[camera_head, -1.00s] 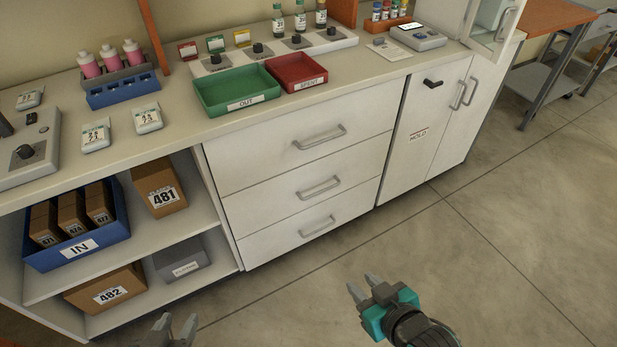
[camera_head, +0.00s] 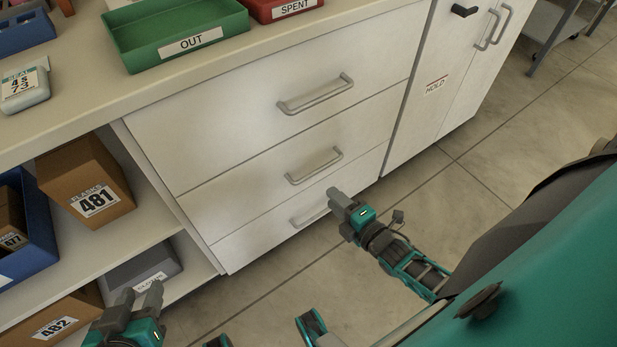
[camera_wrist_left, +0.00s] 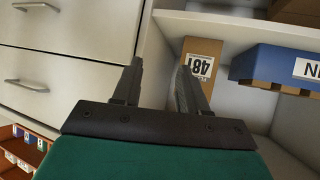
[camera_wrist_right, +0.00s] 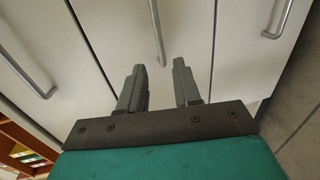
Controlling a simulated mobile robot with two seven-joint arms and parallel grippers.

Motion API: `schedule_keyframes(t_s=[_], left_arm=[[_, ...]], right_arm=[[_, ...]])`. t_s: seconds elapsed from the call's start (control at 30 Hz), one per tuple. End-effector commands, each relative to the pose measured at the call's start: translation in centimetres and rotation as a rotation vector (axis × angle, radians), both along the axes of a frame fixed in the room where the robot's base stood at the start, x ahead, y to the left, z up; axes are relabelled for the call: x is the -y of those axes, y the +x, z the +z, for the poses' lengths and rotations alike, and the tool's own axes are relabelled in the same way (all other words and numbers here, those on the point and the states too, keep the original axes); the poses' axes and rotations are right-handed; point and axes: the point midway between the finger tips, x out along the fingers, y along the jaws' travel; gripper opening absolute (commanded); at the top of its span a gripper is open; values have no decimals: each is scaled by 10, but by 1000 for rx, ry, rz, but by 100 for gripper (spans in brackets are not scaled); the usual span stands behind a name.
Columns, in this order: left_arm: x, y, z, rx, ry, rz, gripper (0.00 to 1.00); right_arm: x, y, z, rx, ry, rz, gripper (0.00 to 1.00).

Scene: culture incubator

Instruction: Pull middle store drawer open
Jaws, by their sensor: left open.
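The white middle drawer (camera_head: 250,190) is flush with the drawers above and below it. Its grey bar handle (camera_head: 315,167) is clear of both grippers. My right gripper (camera_head: 339,197) is below and right of that handle in the head view, in front of the bottom drawer. In the right wrist view its fingers (camera_wrist_right: 159,85) are apart and empty, and a bar handle, apparently the middle one (camera_wrist_right: 157,32), lies ahead between them. My left gripper (camera_head: 138,298) is open and empty at lower left, in front of the shelves; its fingers (camera_wrist_left: 158,85) show apart in the left wrist view.
The top drawer handle (camera_head: 315,95) and bottom drawer handle (camera_head: 309,214) are above and below. Open shelves at left hold box 481 (camera_head: 88,185), box 482 (camera_head: 60,318) and a grey bin (camera_head: 140,272). The HOLD cupboard (camera_head: 425,110) is at right. Floor in front is clear.

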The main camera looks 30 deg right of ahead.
Motion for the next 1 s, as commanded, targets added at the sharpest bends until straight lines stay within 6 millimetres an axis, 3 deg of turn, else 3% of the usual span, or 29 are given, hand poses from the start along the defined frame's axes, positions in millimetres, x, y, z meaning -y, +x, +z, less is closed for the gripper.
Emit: schedule_keyframes(t_s=[0.23, 0.5, 0.7, 1.0], left_arm=[[3, -5, -19, -23, -3, -8, 43], [10, -4, -26, -23, -12, -23, 43], [12, -1, -24, -19, -19, -25, 43], [13, 2, -21, -10, -21, -24, 43]], right_arm=[[-4, 49, -12, 3, 3, -1, 33], [-8, 97, -21, 1, 3, -1, 33], [-9, 113, -24, -1, 4, -1, 33], [-9, 115, -23, -2, 4, -1, 33]])
